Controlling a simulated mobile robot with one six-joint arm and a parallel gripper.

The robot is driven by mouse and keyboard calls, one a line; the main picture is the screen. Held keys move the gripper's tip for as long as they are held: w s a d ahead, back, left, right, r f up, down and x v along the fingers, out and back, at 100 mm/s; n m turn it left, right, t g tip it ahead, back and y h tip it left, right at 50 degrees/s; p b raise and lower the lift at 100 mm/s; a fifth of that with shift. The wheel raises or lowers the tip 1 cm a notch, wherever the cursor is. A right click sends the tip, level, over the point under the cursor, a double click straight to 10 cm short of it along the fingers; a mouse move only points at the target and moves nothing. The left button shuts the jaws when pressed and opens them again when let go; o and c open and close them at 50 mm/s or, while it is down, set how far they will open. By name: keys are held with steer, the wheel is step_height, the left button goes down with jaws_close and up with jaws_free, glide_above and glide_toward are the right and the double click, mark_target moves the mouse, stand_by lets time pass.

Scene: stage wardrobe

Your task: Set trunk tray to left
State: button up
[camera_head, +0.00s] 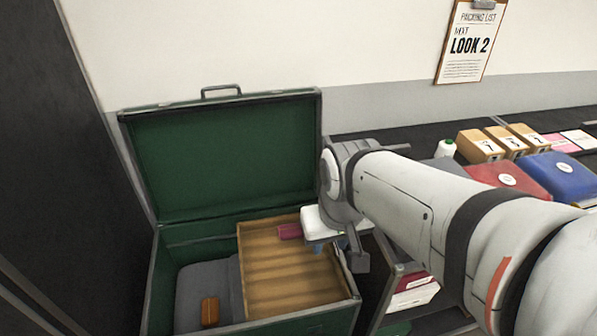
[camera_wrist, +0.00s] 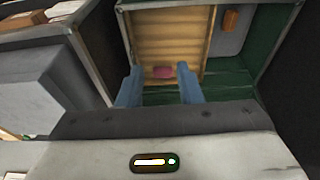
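The green trunk (camera_head: 225,160) stands open with its lid up. The wooden trunk tray (camera_head: 290,275) sits at the right side of the trunk in the head view; it also shows in the wrist view (camera_wrist: 165,35). A small dark pink piece (camera_head: 290,231) is at the tray's far end, and in the wrist view (camera_wrist: 163,72) it appears between my fingers. My gripper (camera_wrist: 158,78) is open, its two blue fingers apart; in the head view it (camera_head: 330,246) is over the tray's far right corner, partly hidden by my wrist. I cannot tell whether the fingers touch anything.
The trunk's left part holds a grey lining or cloth (camera_head: 203,285) with a small brown block (camera_head: 210,312). Right of the trunk, a dark counter carries numbered boxes (camera_head: 482,145), a red case (camera_head: 505,178) and a blue case (camera_head: 560,175). A dark panel (camera_head: 60,150) is close on the left.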

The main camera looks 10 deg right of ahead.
steer(key=w+d+f+g+h+b, duration=0.1)
steer(key=w+d+f+b, duration=0.1)
steer(key=w+f+b, duration=0.3)
steer(key=w+d+f+b, duration=0.25)
steer(key=w+f, duration=0.25)
steer(key=w, duration=0.3)
steer(key=g+h+b, duration=0.1)
steer(key=g+b, duration=0.1)
steer(key=b, duration=0.4)
glide_toward(334, 243)
steer(key=f, duration=0.5)
steer(key=d+f, duration=0.1)
steer(key=f, duration=0.1)
steer(key=shift+d+f+b, duration=0.1)
steer(key=shift+f+b, duration=0.25)
steer(key=shift+b, duration=0.05)
jaws_close()
